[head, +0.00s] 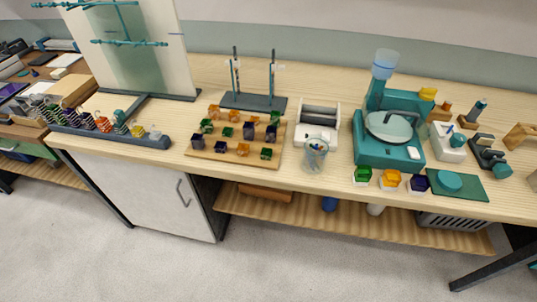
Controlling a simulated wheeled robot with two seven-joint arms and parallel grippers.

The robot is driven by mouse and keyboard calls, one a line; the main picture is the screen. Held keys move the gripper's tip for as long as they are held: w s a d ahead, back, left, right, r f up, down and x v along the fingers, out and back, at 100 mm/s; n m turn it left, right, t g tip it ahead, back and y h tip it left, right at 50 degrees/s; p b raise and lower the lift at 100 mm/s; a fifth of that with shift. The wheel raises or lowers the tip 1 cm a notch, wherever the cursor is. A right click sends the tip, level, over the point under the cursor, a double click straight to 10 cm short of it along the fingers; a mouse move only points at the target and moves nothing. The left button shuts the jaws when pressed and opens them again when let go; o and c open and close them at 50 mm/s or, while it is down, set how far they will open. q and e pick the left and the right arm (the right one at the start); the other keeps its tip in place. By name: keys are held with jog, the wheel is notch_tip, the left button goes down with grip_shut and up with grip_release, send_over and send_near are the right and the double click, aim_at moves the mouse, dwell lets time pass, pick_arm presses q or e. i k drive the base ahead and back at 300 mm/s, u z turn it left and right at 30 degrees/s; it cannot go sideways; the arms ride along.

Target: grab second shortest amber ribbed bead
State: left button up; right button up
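A wooden board (205,153) stands on the bench in the middle of the head view, with several small glass beads in rows. The beads are too small here to tell ribbing or compare heights surely. Neither of my grippers is in view.
A two-post stand (252,102) is behind the board. A clear cup (315,153) and a white roller device (318,119) are to its right, then a teal machine (388,128). A grey rack (110,134) with coils is at left. Colored cups, including an amber one (390,179), line the front right.

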aim_at(243, 150)
jog(key=z, duration=0.1)
jog(key=k, duration=0.45)
jog(key=z, duration=1.05)
